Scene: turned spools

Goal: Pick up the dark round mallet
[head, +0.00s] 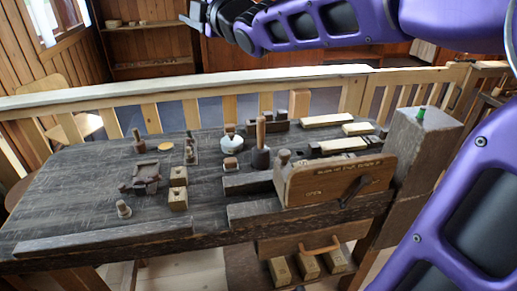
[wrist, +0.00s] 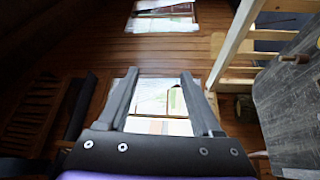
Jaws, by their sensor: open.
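The dark round mallet (head: 261,158) stands on the workbench (head: 75,195), right of the middle, with its dark head down and its lighter wooden handle pointing up. My gripper (head: 197,14) is high up at the top of the head view, well above and apart from the mallet. In the wrist view my gripper (wrist: 158,76) has its two fingers spread with nothing between them. The mallet is not in the wrist view.
A wooden vise (head: 335,180) stands close to the right of the mallet. A white-topped round piece (head: 229,142), wooden blocks (head: 178,188) and several small tools lie to its left. A railing (head: 170,95) runs along the back. The bench's left front is mostly bare.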

